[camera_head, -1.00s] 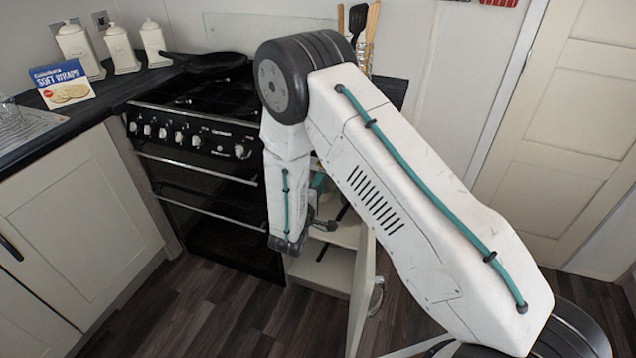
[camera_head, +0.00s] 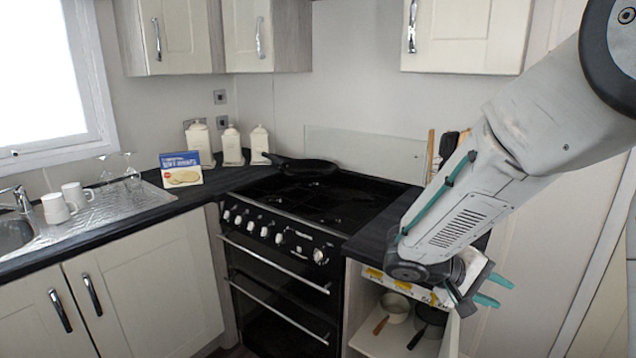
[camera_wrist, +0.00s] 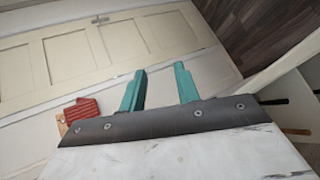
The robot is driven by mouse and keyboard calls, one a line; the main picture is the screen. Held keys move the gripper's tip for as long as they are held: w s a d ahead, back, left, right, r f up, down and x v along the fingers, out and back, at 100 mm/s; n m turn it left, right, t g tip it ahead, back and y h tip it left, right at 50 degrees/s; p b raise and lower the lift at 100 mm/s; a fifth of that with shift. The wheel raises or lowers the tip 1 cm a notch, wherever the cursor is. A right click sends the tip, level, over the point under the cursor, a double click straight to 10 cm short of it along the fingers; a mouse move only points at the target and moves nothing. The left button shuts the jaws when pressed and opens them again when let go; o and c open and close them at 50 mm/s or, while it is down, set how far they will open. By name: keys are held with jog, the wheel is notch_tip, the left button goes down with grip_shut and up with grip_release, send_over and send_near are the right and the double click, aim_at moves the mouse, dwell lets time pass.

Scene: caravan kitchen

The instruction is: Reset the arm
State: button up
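My gripper (camera_head: 489,289) hangs at the right of the head view, in front of the counter's right end and above the open cabinet. Its two teal fingers stand apart with nothing between them. In the wrist view the fingers (camera_wrist: 160,88) are also spread and empty, with a cream panelled door and the dark wood floor beyond them. My arm comes in from the upper right and hides part of the counter and wall.
The low cabinet (camera_head: 372,343) right of the black stove (camera_head: 290,230) is open, with pans (camera_head: 397,306) inside. A frying pan (camera_head: 305,166) lies on the hob. A wraps box (camera_head: 181,170), white canisters (camera_head: 231,146) and mugs (camera_head: 76,195) stand on the left counter. Wall cupboards hang above.

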jog(key=s+r+m+g+y, duration=0.2)
jog(key=s+r+y, duration=0.35)
jog(key=s, duration=0.65)
jog(key=s+a+r+t+y, duration=0.3)
jog(key=s+a+y, duration=0.3)
jog(key=s, duration=0.5)
jog(key=shift+a+r+y, duration=0.3)
jog(key=shift+a+y, duration=0.1)
jog(key=shift+y, duration=0.15)
jog(key=shift+w+a+n, duration=0.1)
jog(key=shift+n, duration=0.2)
